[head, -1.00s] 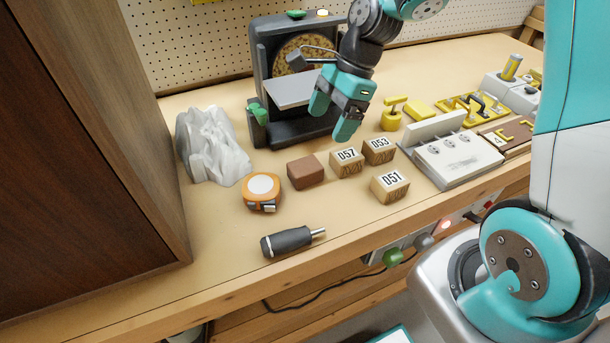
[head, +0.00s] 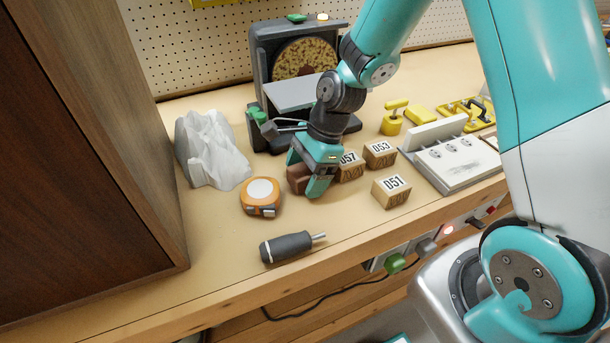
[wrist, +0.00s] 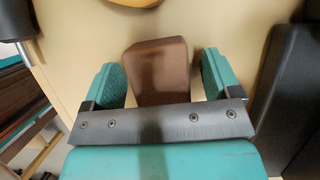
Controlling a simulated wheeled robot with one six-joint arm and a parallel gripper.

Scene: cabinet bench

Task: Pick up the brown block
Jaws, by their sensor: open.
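The brown block (head: 297,178) sits on the wooden bench, partly hidden behind my gripper in the head view. In the wrist view the brown block (wrist: 158,70) lies between the two teal fingers. My gripper (head: 307,180) is low over the block, pointing down, with one finger on either side of it. The gripper (wrist: 160,82) is open, and in the wrist view a gap shows between each finger and the block.
Wooden blocks marked 057 (head: 350,166), 053 (head: 380,154) and 051 (head: 391,191) stand just right of the gripper. An orange tape measure (head: 261,196) is to the left. A dark screwdriver (head: 288,246) lies in front. A grey machine (head: 262,80) stands behind.

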